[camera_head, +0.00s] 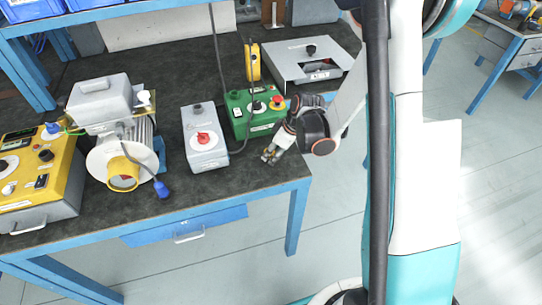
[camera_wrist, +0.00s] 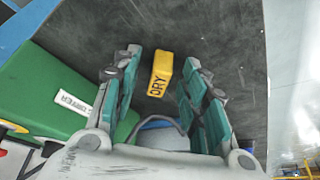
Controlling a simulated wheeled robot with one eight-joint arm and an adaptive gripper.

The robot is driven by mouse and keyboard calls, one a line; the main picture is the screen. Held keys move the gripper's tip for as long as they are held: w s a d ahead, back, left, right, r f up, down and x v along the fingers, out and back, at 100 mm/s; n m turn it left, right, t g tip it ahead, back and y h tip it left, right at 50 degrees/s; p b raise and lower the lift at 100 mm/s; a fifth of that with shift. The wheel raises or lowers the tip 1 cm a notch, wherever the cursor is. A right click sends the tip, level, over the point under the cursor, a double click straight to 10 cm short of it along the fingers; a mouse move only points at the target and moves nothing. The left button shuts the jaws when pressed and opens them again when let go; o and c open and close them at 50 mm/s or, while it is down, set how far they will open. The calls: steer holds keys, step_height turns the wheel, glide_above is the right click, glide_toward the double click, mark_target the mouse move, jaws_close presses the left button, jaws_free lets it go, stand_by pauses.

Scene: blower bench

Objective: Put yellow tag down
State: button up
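The yellow tag (camera_wrist: 160,73) is a small block-like piece with dark letters reading "DRY". In the wrist view it shows between the two teal fingers of my gripper (camera_wrist: 161,60). The fingers are apart, and a dark gap shows on both sides of the tag, so neither finger visibly touches it. I cannot tell whether the tag rests on the dark bench top or sits above it. In the head view my gripper (camera_head: 270,155) points down near the bench's front right corner, and the tag is too small to make out clearly there.
A green box (camera_head: 256,113) with a red knob stands just behind my gripper; it shows at left in the wrist view (camera_wrist: 50,95). A grey box with a red knob (camera_head: 204,138) stands left. A grey case (camera_head: 308,62) lies behind. The bench's right edge is close.

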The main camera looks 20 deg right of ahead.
jaws_close()
